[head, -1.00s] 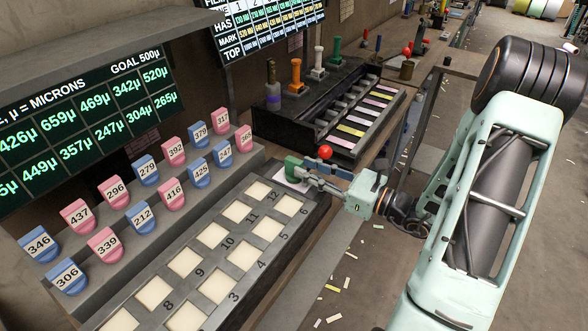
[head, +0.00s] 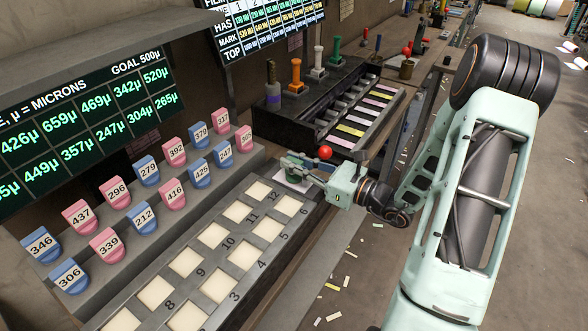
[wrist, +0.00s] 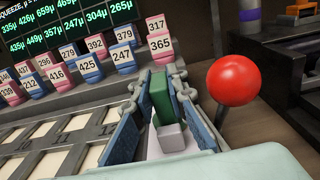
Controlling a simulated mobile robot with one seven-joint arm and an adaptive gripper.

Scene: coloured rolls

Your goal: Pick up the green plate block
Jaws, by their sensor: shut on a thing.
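The green plate block (wrist: 165,97) stands upright between the blue-padded fingers of my gripper (wrist: 162,112) in the wrist view. My gripper is shut on it. A small light-grey block (wrist: 172,138) sits in front of the green block, between the fingers. In the head view the green block (head: 293,175) is mostly hidden behind my gripper (head: 300,168), over a white pad (head: 290,187) at the far end of the numbered tray. I cannot tell whether the block touches the pad.
A red ball knob (wrist: 233,81) stands close right of my gripper. The numbered tray (head: 262,262) with white squares lies to the left. Blue and pink number tags (head: 108,243) line the ledge behind it. A dark box with coloured strips (head: 340,130) stands beyond.

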